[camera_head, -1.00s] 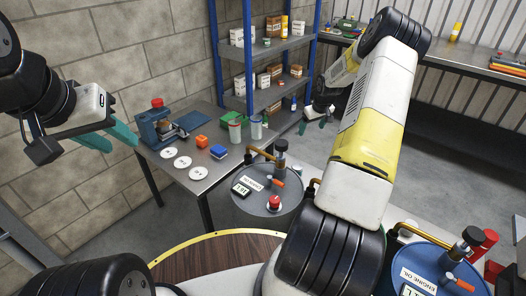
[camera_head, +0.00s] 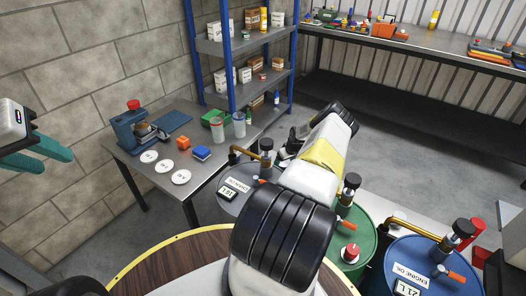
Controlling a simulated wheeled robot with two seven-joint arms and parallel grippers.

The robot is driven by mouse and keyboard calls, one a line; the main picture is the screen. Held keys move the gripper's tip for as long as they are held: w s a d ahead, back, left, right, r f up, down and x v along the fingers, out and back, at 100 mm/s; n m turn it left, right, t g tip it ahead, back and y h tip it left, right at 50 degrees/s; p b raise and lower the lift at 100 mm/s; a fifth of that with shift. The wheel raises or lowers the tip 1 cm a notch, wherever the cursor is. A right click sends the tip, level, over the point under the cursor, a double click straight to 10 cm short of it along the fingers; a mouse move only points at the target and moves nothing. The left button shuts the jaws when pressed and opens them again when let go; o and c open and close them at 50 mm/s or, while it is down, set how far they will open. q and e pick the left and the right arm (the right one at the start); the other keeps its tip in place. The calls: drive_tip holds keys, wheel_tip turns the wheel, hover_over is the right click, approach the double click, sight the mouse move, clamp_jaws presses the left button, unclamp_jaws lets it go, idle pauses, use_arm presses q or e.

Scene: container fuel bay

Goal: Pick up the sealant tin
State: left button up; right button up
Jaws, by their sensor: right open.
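I cannot pick out the sealant tin for certain. A small red-topped item (camera_head: 262,76) stands on the middle shelf, too small to identify. My left gripper (camera_head: 54,160), with teal fingers, is at the left edge, apart from the bench and holding nothing visible; its fingers are spread. My right arm reaches forward across the middle, over the drums. Its gripper (camera_head: 286,149) is low beyond the grey drum, partly hidden by the arm, open, with nothing visible in it.
A metal bench (camera_head: 205,172) holds a blue press (camera_head: 130,132), white discs, orange and blue blocks, and cups. A blue-post shelf (camera_head: 228,45) with boxes stands behind. Grey, green (camera_head: 368,240) and blue (camera_head: 412,260) drums are in front. A long workbench (camera_head: 390,42) lines the back wall.

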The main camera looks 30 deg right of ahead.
sight(284, 163)
drive_tip(key=shift+x, duration=2)
drive_tip(key=shift+s+d, duration=0.1)
drive_tip(key=shift+d, duration=0.05)
drive_tip(key=shift+c, duration=0.4)
drive_tip(key=c, duration=1.5)
drive_tip(key=shift+c, duration=0.2)
